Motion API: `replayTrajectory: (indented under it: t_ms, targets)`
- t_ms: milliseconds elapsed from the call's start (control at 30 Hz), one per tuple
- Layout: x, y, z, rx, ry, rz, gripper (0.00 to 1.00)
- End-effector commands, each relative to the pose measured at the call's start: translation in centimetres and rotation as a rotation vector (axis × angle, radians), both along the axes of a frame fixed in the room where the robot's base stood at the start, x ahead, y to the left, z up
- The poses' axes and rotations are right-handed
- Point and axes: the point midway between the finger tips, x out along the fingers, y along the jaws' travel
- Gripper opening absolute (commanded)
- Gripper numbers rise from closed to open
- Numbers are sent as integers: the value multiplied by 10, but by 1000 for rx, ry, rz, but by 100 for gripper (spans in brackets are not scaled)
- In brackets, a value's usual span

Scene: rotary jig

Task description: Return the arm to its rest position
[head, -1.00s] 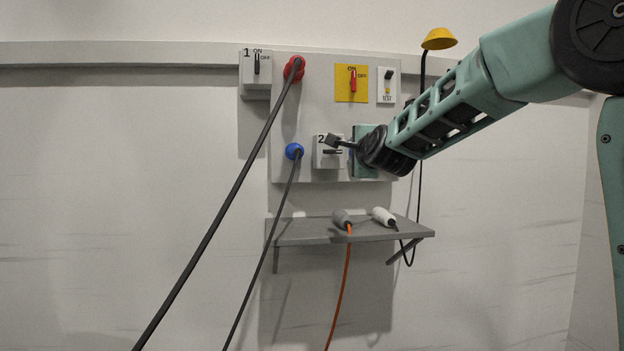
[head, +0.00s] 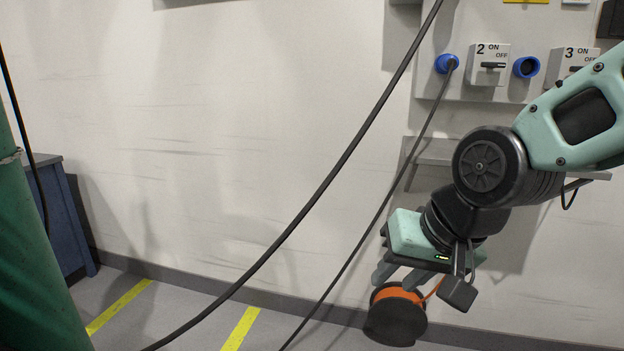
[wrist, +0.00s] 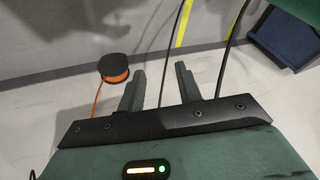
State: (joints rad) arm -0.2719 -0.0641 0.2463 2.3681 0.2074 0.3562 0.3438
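My arm is bent down in front of the wall at the right of the head view. My gripper (head: 393,280) points down and left, away from the wall panel (head: 436,45). No held object shows. In the head view the fingers partly overlap the orange cord reel behind them.
The cord reel (head: 395,318) also shows in the wrist view (wrist: 114,68), left of the fingers. Black cables (head: 312,205) hang from the panel. A blue cabinet (head: 58,215) stands left.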

Motion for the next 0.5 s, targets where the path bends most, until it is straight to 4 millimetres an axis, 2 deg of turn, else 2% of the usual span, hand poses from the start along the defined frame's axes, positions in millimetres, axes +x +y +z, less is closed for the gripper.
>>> replayTrajectory:
  t_ms: [33, 100, 233, 367, 400, 500]
  targets:
    - [-27, 3, -13, -56, 42, 99, 35]
    - [-60, 3, -27, -133, 94, 235, 35]
    - [-116, -6, -49, -261, 185, 465, 35]
    - [-165, -24, -64, -378, 272, 687, 35]
    - [-161, -23, -45, -372, 266, 675, 35]
    - [-160, -22, -24, -368, 263, 668, 35]
